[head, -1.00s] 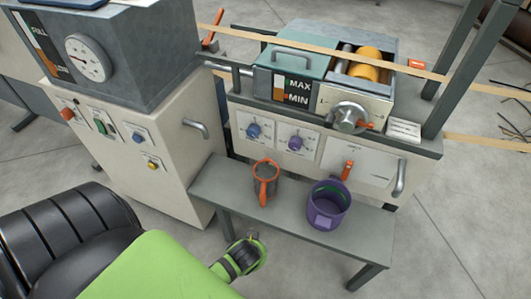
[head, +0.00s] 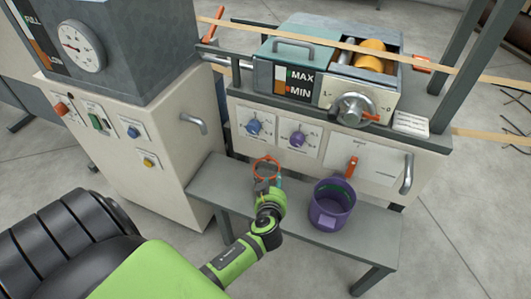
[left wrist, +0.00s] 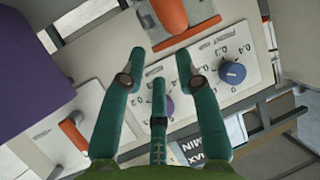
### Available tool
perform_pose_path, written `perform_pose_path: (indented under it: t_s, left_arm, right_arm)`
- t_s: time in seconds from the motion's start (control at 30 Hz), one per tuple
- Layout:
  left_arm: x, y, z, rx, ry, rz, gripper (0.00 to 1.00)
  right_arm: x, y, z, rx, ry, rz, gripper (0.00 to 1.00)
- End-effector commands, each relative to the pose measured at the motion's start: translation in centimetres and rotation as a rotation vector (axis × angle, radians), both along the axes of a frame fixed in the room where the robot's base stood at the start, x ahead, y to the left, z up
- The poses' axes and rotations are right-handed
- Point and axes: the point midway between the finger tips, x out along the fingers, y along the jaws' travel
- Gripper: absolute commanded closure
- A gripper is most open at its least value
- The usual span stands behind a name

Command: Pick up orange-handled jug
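The orange-handled jug (head: 266,163) stands on the grey bench (head: 230,192); its orange rim shows in the head view, and my left gripper hides much of its front. My left gripper (head: 267,186) reaches in from the front, close to the jug. In the left wrist view, the jug's orange handle (left wrist: 169,14) is at the top, just beyond the fingertips of my left gripper (left wrist: 161,57). The fingers are spread apart with nothing between them. I cannot tell from the head view whether they touch the jug. My right gripper is not in view.
A purple bucket (head: 332,205) stands on the bench to the right of the jug. Behind the bench is a machine panel with blue and purple knobs (head: 254,126) and an orange lever (head: 351,167). A cream cabinet (head: 150,140) stands at the left.

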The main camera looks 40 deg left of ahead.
Motion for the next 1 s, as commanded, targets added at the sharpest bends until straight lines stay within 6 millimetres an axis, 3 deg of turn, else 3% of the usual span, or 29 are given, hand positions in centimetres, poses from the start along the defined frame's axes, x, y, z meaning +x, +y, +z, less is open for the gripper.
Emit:
perform_pose_path:
  t_s: [0.6, 0.9, 0.93, 1.0]
  left_arm:
    - [6.1, 2.7, -2.4, 0.000, -0.035, -0.010, 0.67]
    - [6.6, 2.9, -2.6, -0.004, -0.035, -0.010, 0.67]
    - [6.6, 2.9, -2.6, -0.004, -0.035, -0.010, 0.71]
    - [6.6, 2.9, -2.6, -0.004, -0.035, -0.010, 0.99]
  right_arm:
    - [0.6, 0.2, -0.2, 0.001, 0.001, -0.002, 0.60]
    - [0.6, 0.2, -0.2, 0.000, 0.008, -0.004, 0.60]
    - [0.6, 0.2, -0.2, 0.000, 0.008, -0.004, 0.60]
    - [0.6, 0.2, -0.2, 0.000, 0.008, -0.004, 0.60]
